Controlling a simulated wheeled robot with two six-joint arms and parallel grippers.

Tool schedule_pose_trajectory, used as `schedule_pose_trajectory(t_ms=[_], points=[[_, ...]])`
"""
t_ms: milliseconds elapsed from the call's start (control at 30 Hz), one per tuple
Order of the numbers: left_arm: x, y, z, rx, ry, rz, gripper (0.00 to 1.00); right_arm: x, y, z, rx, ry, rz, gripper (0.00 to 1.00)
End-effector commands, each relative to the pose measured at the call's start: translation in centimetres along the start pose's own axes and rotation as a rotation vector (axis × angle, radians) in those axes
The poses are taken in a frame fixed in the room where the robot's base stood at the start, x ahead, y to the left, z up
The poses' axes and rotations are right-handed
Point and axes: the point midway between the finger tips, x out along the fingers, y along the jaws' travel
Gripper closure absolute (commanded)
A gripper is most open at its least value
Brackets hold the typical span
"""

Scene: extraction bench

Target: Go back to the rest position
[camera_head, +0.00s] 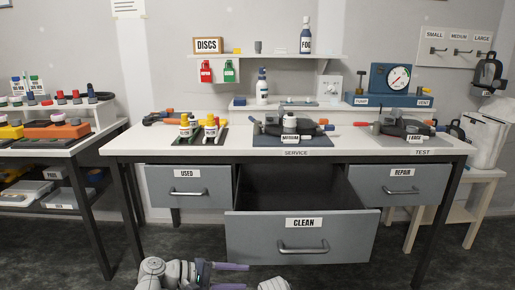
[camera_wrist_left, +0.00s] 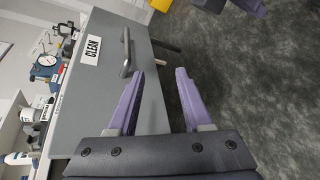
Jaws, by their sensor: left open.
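My left gripper (camera_head: 236,277) is low in front of the bench, below the open CLEAN drawer (camera_head: 265,238). Its two purple fingers are apart with nothing between them. In the left wrist view the open fingers (camera_wrist_left: 160,75) are beside the grey drawer front (camera_wrist_left: 105,75) and its handle (camera_wrist_left: 127,52), with bare floor showing between and beyond them. The gripper is apart from the handle. Purple finger-like parts, probably of my right gripper (camera_wrist_left: 230,5), are cut off at the top edge of the left wrist view; their opening cannot be judged.
The CLEAN drawer juts out from the bench (camera_head: 125,147). The USED drawer (camera_head: 187,190) and REPAIR drawer (camera_head: 385,188) look shut. Tools and bottles stand on the bench top. A side table (camera_head: 45,150) is at left, a stool (camera_head: 465,180) at right. The floor in front is clear.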

Motion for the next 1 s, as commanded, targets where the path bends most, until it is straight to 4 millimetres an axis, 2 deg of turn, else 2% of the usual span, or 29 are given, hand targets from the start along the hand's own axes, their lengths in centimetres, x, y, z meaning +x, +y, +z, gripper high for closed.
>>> schedule_pose_trajectory(t_ms=[267,467,567,633,733,833,1000], points=[[2.8,-4.2,1.0,0.124,0.007,-0.217,0.5,0.0,0.0,0.0,0.0,0.0,0.0,1.0],[4.6,-9.0,1.8,0.285,0.005,-0.473,0.5,0.0,0.0,0.0,0.0,0.0,0.0,1.0],[5.0,-12.1,2.3,0.407,-0.005,-0.654,0.5,0.0,0.0,0.0,0.0,0.0,0.0,1.0],[4.9,-14.1,2.4,0.506,-0.015,-0.798,0.5,0.0,0.0,0.0,0.0,0.0,0.0,1.0],[4.3,-16.2,2.4,0.634,-0.031,-0.981,0.5,0.0,0.0,0.0,0.0,0.0,0.0,1.0],[3.4,-17.5,2.3,0.739,-0.045,-1.132,0.5,0.0,0.0,0.0,0.0,0.0,0.0,1.0],[1.9,-18.4,2.1,0.891,-0.066,-1.35,0.5,0.0,0.0,0.0,0.0,0.0,0.0,1.0]])
